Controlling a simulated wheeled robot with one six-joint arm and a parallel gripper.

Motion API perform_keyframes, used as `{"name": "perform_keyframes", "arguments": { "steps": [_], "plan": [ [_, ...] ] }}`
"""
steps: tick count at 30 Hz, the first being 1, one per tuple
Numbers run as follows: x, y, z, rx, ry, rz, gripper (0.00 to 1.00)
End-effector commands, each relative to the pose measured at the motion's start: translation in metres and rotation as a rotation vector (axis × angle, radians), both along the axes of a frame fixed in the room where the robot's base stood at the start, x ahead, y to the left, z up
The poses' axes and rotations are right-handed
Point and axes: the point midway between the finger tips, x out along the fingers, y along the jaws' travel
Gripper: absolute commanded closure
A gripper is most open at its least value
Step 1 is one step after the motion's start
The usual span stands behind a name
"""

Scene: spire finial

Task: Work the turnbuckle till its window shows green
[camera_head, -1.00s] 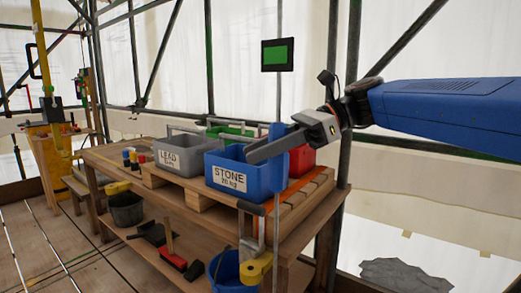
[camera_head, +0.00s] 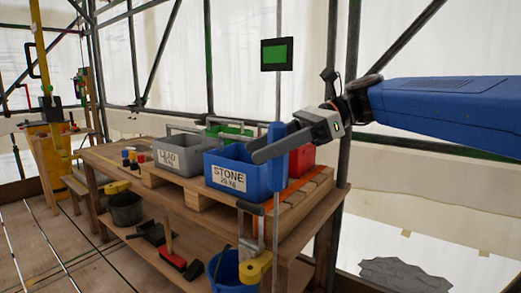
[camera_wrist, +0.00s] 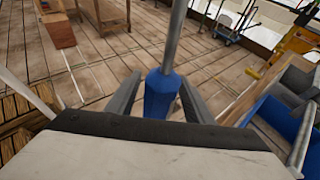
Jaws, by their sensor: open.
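The turnbuckle's blue body (camera_head: 275,143) sits on a thin upright rod in front of the crates. It also shows in the wrist view (camera_wrist: 161,95), with the grey rod rising from its top. My gripper (camera_head: 256,156) is at the height of the blue body, one finger crossing the view beside it. In the wrist view the fingers of my gripper (camera_wrist: 160,88) stand open on both sides of the body, with gaps visible. A black-framed window (camera_head: 277,54) above, in line with the rod, shows green. The body's underside is hidden by the gripper housing.
A wooden bench (camera_head: 110,160) carries a blue STONE crate (camera_head: 231,180), a grey LEAD crate (camera_head: 172,158) and a red crate (camera_head: 302,160) close behind my gripper. A scaffold pole (camera_head: 345,110) stands right.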

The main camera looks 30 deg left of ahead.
Motion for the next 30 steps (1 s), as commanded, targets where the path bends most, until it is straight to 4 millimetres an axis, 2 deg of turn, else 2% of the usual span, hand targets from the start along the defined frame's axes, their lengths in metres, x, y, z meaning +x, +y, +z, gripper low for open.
{"name": "perform_keyframes", "arguments": {
  "steps": [21,30],
  "plan": [
    [0.088,-0.09,0.051,-0.001,-0.001,-0.003,0.53],
    [0.106,-0.108,0.062,0.0,0.0,-0.001,0.53]
  ]
}}
